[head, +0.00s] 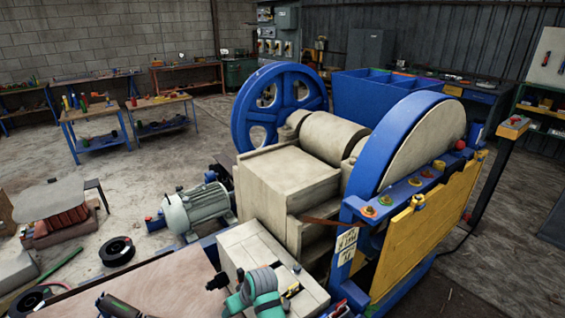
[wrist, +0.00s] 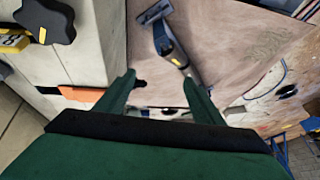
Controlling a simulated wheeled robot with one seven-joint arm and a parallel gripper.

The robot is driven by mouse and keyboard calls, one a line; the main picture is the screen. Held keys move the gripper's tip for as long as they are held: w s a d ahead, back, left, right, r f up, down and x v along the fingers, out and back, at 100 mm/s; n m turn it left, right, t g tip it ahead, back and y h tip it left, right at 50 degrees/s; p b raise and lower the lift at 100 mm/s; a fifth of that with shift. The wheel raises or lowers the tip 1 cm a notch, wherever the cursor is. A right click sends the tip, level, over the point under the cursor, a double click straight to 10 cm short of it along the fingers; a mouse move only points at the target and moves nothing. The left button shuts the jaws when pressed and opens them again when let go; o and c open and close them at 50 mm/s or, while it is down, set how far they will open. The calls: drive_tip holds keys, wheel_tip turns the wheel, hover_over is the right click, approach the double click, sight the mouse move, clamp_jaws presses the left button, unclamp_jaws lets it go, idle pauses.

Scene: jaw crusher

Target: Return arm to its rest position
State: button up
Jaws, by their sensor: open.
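My gripper (wrist: 158,84) shows in the wrist view with its two green fingers apart. Nothing is held between them. Past the fingertips is a brown wooden board (wrist: 222,35). A dark tool with a flat grey head (wrist: 172,42) lies on the board beyond the fingers. In the head view, the jaw crusher (head: 290,178) stands in the middle, with a cream body and blue flywheels.
A pale block with a black knob (wrist: 46,18) stands close at the left in the wrist view. An orange piece (wrist: 80,93) is near the left finger. In the head view, a green motor (head: 196,209) and yellow guard (head: 425,230) flank the crusher.

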drive_tip(key=s+a+f+m+t+y, duration=0.1)
drive_tip(key=s+a+f+m+t, duration=0.2)
drive_tip(key=s, duration=0.4)
drive_tip(key=s+a+f+m+t+y, duration=0.1)
drive_tip(key=s+a+f+m+t, duration=0.2)
drive_tip(key=s, duration=0.4)
drive_tip(key=s+d+r+m+t+h, duration=0.2)
drive_tip(key=s+d+h, duration=0.1)
drive_tip(key=s+d, duration=0.55)
drive_tip(key=s+d+r+m+t+h, duration=0.1)
drive_tip(key=s+d+r+t+h, duration=0.3)
drive_tip(key=s, duration=0.8)
drive_tip(key=s+d+r+n, duration=0.1)
drive_tip(key=s+d+r, duration=0.7)
drive_tip(key=s+r, duration=0.2)
drive_tip(key=shift+s+r+n+y, duration=0.2)
drive_tip(key=shift+s+n+y, duration=0.1)
drive_tip(key=shift+y, duration=0.1)
